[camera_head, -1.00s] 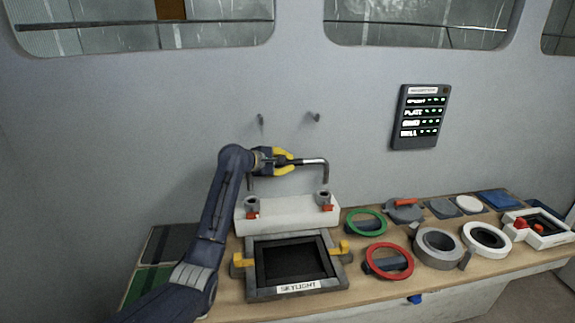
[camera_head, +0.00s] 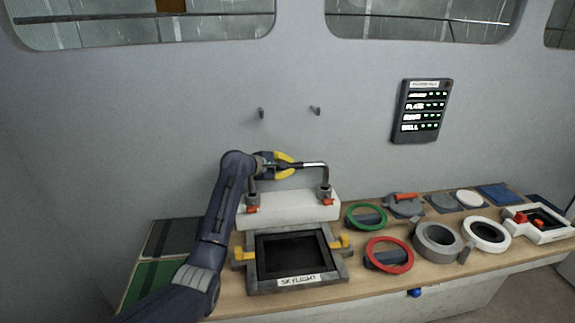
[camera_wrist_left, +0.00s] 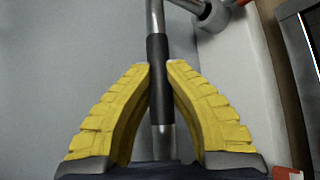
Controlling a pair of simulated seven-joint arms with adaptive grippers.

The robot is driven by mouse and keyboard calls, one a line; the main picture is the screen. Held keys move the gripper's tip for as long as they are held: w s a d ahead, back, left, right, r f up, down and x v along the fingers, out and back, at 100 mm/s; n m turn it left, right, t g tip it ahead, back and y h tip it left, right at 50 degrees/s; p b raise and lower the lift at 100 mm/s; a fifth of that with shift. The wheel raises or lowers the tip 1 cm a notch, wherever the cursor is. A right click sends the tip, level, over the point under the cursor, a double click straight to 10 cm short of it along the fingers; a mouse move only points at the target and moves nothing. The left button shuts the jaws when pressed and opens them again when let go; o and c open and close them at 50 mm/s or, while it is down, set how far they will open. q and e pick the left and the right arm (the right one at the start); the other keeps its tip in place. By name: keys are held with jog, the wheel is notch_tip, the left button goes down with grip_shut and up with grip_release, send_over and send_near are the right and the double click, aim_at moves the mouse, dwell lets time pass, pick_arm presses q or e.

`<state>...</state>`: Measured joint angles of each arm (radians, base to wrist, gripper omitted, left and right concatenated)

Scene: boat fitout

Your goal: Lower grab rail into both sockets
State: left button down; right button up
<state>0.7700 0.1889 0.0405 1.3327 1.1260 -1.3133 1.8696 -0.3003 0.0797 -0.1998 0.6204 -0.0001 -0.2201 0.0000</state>
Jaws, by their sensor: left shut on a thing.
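The grab rail (camera_head: 314,165) is a metal bar with bent-down ends and a dark middle grip. My left gripper (camera_head: 285,166) is shut on that grip; in the left wrist view the yellow fingers (camera_wrist_left: 160,66) close around the grab rail (camera_wrist_left: 157,95). The white block (camera_head: 288,209) carries two grey sockets with red parts. The rail's right leg reaches down to the right socket (camera_head: 325,193) and seems to meet it. The left leg is partly behind my arm, above the left socket (camera_head: 252,202); how deep either end sits cannot be told. My right gripper is not in view.
The skylight frame (camera_head: 292,284) with yellow clamps lies in front of the block. Green (camera_head: 366,217) and red rings (camera_head: 389,254) and several other fittings fill the bench to the right. Two hooks (camera_head: 315,111) and a status panel (camera_head: 421,111) are on the wall.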

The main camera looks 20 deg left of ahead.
pick_arm(q)
jog(key=shift+f, duration=1.55)
jog(key=shift+f, duration=0.2)
jog(key=c, duration=1.4)
grip_release()
jog(key=shift+o, duration=0.2)
jog(key=shift+f, duration=0.2)
